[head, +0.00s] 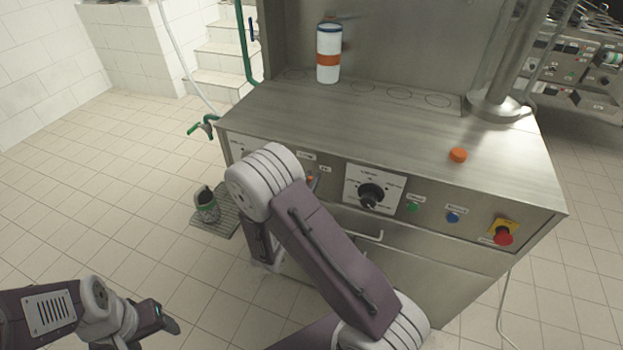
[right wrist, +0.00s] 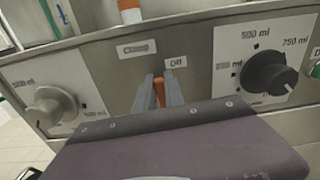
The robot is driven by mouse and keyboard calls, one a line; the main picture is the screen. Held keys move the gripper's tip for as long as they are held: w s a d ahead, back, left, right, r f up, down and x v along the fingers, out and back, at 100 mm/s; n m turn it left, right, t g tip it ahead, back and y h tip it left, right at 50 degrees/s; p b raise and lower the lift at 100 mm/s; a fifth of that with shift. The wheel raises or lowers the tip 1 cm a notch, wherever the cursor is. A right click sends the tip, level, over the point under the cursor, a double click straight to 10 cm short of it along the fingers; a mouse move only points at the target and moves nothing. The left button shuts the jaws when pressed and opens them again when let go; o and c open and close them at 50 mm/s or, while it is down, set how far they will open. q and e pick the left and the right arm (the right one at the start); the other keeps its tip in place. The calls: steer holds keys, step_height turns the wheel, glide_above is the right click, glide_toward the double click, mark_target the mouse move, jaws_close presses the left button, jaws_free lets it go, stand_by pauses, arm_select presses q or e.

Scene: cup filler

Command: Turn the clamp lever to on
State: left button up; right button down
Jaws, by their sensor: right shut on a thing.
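The clamp lever (right wrist: 158,92) is a small orange lever on the front panel of the steel machine. It shows between the fingers of my right gripper (right wrist: 160,95), which is shut on it. A label reading "Off" (right wrist: 176,62) is just above and to the right of the lever, and another label plate (right wrist: 136,48) is to the upper left. In the head view the orange lever (head: 310,178) is barely seen past my right arm. My left gripper (head: 168,320) is low at the left, away from the machine; its jaw opening is unclear.
A dial (head: 370,195) with volume marks is right of the lever, and another knob (right wrist: 50,107) is to its left. Further right are a green button (head: 412,208), a blue button (head: 453,217) and a red stop button (head: 503,238). A white bottle with orange band (head: 328,60) stands on top.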

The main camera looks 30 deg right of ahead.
steer(key=shift+w+a+r+n+p, duration=0.1)
steer(key=shift+w+a+n+p, duration=0.1)
steer(key=shift+n+p, duration=0.3)
steer(key=shift+w+a+r+n+p, duration=0.15)
steer(key=shift+n+p, duration=0.25)
steer(key=shift+n, duration=0.2)
step_height(320, 180, down, 5)
steer(key=w+a+n+p, duration=0.2)
steer(key=n+p, duration=0.3)
steer(key=n, duration=1)
steer(key=shift+w+a+f, duration=0.15)
steer(key=shift+w, duration=0.25)
steer(key=shift+f, duration=0.1)
steer(key=c, duration=1.4)
jaws_free()
steer(key=shift+c, duration=0.2)
steer(key=shift+a, duration=0.1)
